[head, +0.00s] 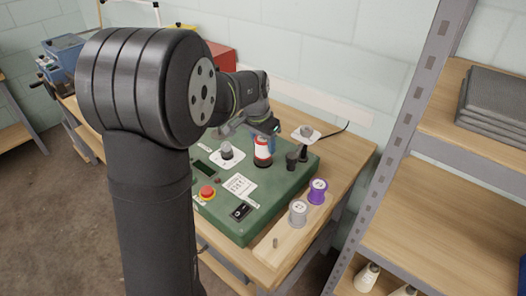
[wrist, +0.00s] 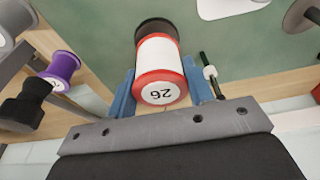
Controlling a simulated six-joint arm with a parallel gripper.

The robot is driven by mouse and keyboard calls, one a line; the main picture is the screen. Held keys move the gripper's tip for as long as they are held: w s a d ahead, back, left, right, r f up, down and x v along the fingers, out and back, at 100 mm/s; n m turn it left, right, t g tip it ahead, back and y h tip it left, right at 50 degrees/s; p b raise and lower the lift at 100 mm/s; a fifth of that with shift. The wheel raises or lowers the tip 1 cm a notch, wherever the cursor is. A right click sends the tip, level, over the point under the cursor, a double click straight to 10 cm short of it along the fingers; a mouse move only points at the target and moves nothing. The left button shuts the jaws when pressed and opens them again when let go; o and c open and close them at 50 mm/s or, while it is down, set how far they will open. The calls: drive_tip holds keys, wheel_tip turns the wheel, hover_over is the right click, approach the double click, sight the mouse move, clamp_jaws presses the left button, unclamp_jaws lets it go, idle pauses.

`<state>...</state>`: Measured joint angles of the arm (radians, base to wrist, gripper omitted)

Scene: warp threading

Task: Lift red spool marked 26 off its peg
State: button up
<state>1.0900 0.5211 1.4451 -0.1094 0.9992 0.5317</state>
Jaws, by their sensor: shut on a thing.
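The red spool marked 26 (head: 263,147) has red ends and a white middle, and stands roughly upright above the green machine top. In the wrist view the label with 26 on the spool's end (wrist: 160,92) faces the camera. My gripper (wrist: 159,78) has one blue finger on each side of the spool and is shut on it. My gripper also shows in the head view (head: 266,136), right over the spool. A dark round base (wrist: 156,29) lies beyond the spool's far end. The peg is hidden, and I cannot tell whether the spool touches the base.
A wooden board (head: 281,240) holds a grey spool (head: 298,212) and a purple spool (head: 318,191). Metal shelving (head: 400,130) stands at right.

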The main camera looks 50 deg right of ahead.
drive_tip(key=shift+d+v, duration=0.25)
drive_tip(key=shift+v, duration=0.95)
drive_tip(key=shift+d+v, duration=0.25)
drive_tip(key=shift+v, duration=0.95)
drive_tip(key=shift+r, duration=0.1)
